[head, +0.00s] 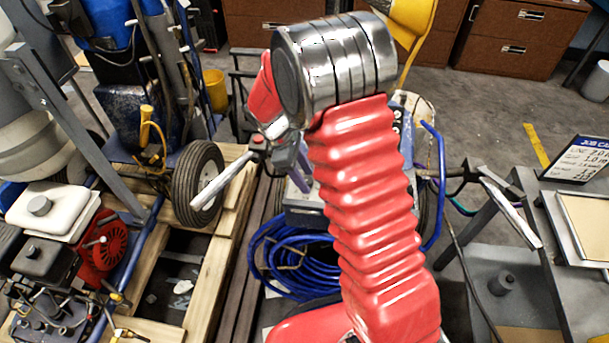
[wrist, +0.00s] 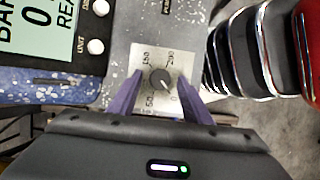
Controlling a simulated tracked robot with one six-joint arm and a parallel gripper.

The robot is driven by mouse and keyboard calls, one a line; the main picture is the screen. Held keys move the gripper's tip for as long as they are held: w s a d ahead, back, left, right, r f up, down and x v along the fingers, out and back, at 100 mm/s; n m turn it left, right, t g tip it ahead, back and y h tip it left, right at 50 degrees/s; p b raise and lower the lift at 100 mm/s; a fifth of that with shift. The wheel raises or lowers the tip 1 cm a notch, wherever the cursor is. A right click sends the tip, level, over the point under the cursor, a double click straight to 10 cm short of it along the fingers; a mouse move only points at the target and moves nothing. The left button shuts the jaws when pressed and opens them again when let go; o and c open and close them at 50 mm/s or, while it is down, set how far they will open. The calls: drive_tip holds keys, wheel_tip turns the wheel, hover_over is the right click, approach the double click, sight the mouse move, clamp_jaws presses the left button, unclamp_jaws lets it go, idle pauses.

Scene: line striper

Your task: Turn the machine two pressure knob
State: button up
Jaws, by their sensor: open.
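The pressure knob (wrist: 160,79) is a small dark round knob on a pale dial plate (wrist: 146,62) with printed numbers, in the wrist view. A pale pointer mark on it points toward the lower right. My gripper (wrist: 159,93) is open, with one purple finger to the left of the knob and one to the right. I cannot tell whether either finger touches it. In the head view my red arm hides most of the machine (head: 305,208) and the knob. A purple finger shows just left of the arm there.
A digital readout (wrist: 45,25) with white buttons sits left of the dial. A coil of blue hose (head: 285,262) hangs below the machine. A wheeled machine on a wooden pallet (head: 225,225) stands at left, and a grey table (head: 575,240) at right.

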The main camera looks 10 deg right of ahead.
drive_tip(key=c, duration=1.1)
drive_tip(key=shift+o, duration=0.2)
drive_tip(key=shift+m, duration=0.3)
drive_tip(key=m, duration=0.2)
drive_tip(key=m+g+y, duration=0.1)
drive_tip(key=m, duration=0.3)
drive_tip(key=shift+w+d+g+y, duration=0.25)
drive_tip(key=shift+w+g+y, duration=0.05)
drive_tip(key=shift+g, duration=0.1)
drive_tip(key=m+y, duration=0.1)
drive_tip(key=m, duration=0.1)
drive_tip(key=m+y, duration=0.1)
drive_tip(key=m, duration=0.2)
drive_tip(key=shift+w+d+g, duration=0.1)
drive_tip(key=shift+d+g, duration=0.1)
drive_tip(key=shift+g, duration=0.2)
drive_tip(key=shift+m, duration=0.3)
drive_tip(key=o, duration=1.1)
drive_tip(key=shift+c, duration=0.2)
